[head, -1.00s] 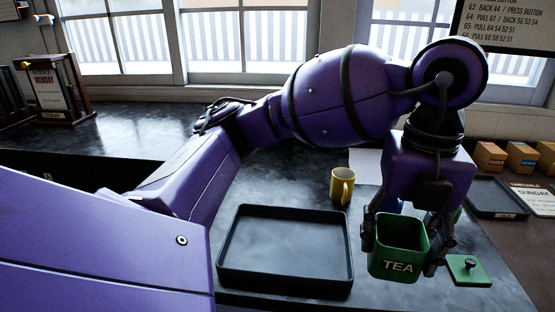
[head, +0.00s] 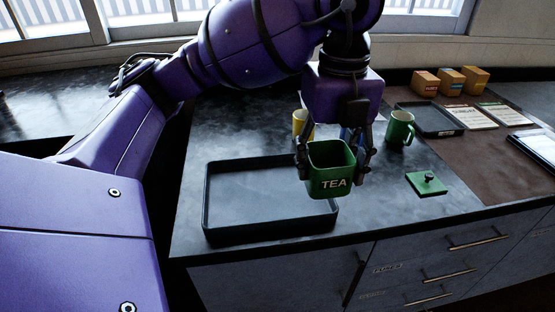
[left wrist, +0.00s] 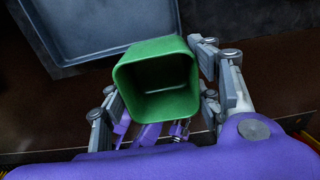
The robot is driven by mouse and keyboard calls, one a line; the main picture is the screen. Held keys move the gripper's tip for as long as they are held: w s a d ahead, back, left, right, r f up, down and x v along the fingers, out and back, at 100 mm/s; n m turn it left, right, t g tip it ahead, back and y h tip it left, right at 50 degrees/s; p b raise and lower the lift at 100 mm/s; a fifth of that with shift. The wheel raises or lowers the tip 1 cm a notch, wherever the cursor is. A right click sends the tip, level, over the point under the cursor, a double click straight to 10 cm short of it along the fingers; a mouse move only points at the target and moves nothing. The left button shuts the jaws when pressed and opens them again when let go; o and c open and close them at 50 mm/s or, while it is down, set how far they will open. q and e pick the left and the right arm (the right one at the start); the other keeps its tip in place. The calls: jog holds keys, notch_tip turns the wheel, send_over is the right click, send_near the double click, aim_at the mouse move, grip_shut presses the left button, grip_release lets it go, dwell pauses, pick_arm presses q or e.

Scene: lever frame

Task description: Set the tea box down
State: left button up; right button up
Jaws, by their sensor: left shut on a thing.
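The tea box (head: 332,182) is a green, open-topped box with TEA on its front. My left gripper (head: 334,160) is shut on it, one finger at each side. In the head view the box overlaps the right rim of the dark tray; its exact height above the counter is hard to tell. In the left wrist view the tea box (left wrist: 158,82) is open toward the camera and looks empty, between the fingers of my left gripper (left wrist: 160,95). A green lid with a knob (head: 427,183) lies on the counter to the right. My right gripper is not in view.
An empty dark tray (head: 222,228) lies left of the box. A yellow mug (head: 299,122) and something blue stand behind the gripper. A green mug (head: 400,128), a smaller tray (head: 428,132), cards and small boxes (head: 450,81) are at the right. The front counter between box and lid is clear.

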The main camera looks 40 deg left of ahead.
pick_arm(q)
jog(key=w+a+f, duration=0.1)
jog(key=a+f, duration=0.1)
jog(key=a, duration=0.1)
jog(key=w+a+f, duration=0.1)
jog(key=a+f, duration=0.2)
jog(key=w+a+f, duration=0.2)
jog(key=a+f, duration=0.1)
jog(key=a, duration=0.1)
jog(key=shift+a+f, duration=0.25)
jog(key=shift+f, duration=0.05)
jog(key=shift+w+a+f, duration=0.15)
jog(key=shift+f, duration=1.5)
jog(key=shift+f, duration=0.1)
jog(key=o, duration=1)
jog(key=shift+f+b, duration=0.15)
jog(key=shift+b, duration=0.15)
jog(key=o, duration=0.5)
jog(key=shift+c, duration=0.2)
